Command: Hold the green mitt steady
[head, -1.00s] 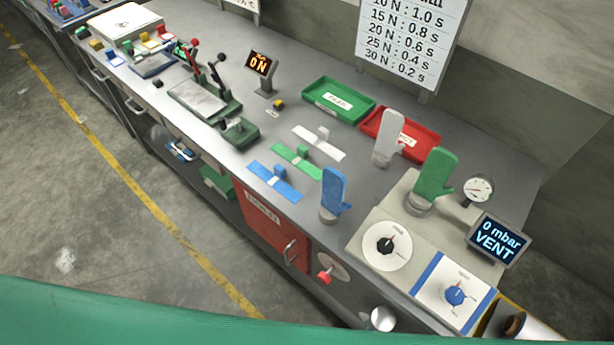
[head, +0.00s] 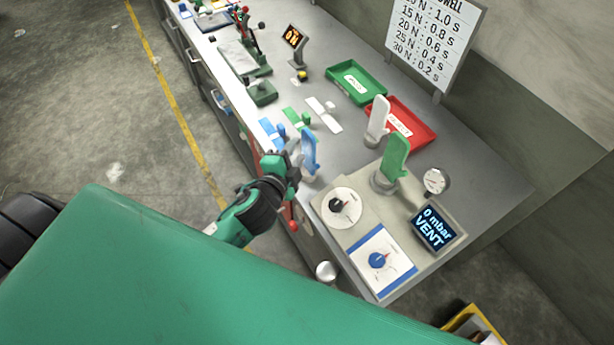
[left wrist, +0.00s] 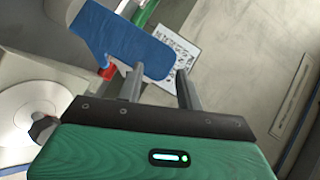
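The green mitt (head: 396,157) stands upright on a round mount on the grey test unit, beside the gauge. A blue mitt (head: 310,152) stands upright at the bench's front edge, to its left. My left gripper (head: 295,150) is close beside the blue mitt and apart from the green mitt. In the left wrist view its two fingers (left wrist: 160,88) are spread apart, with the blue mitt (left wrist: 120,42) beyond them; I cannot tell whether they touch it. The green mitt does not show there. My right gripper is not in view.
A white mitt (head: 377,120) stands behind the blue one. Green (head: 374,95) and red (head: 430,136) trays lie farther back.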

